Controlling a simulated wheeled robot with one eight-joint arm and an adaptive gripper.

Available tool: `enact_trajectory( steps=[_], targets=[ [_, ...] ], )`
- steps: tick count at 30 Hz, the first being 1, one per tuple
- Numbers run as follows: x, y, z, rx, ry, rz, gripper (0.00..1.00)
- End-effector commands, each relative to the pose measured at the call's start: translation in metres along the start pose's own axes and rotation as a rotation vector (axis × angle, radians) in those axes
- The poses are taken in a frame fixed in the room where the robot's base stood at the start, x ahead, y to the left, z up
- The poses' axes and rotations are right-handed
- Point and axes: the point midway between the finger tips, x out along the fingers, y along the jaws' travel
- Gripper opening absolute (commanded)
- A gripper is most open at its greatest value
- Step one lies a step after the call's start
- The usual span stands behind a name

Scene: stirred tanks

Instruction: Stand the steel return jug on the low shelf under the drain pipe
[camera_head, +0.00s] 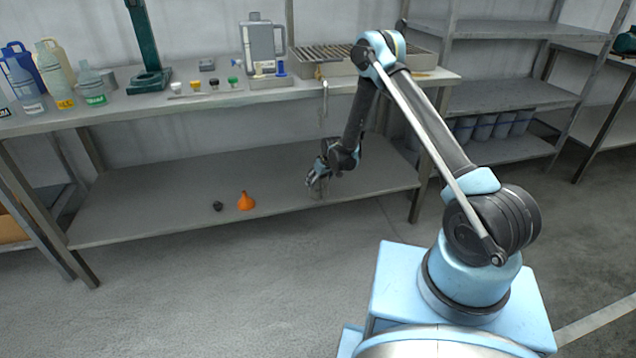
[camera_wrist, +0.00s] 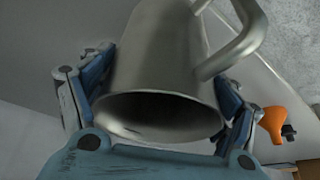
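The steel return jug (camera_wrist: 160,60) fills the middle of the wrist view, its open mouth toward the camera and its handle (camera_wrist: 240,45) at upper right. My gripper (camera_wrist: 165,90) has a finger on each side of the jug and appears shut on it. In the head view my gripper (camera_head: 318,177) is low over the right part of the low shelf (camera_head: 165,205). The jug is hard to make out there, and I cannot tell whether it touches the shelf. The thin drain pipe (camera_head: 324,100) hangs at the bench's front edge, above my gripper.
An orange funnel (camera_head: 246,201) and a small black piece (camera_head: 217,206) sit on the shelf left of my gripper. A bench leg (camera_head: 419,190) stands to the right. The bench top (camera_head: 130,108) overhangs the shelf and holds bottles, small vials and a grey canister (camera_head: 262,42).

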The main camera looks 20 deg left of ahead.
Motion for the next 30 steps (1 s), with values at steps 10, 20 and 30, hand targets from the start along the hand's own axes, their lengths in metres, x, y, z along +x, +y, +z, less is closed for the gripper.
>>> enact_trajectory(
  steps=[10,20,30],
  targets=[
    [0.0,0.0,0.0,0.0,0.0,0.0,0.98],
    [-0.013,-0.001,-0.002,-0.001,0.0,-0.001,0.98],
    [-0.06,-0.003,-0.002,-0.003,0.0,-0.001,0.98]
  ],
)
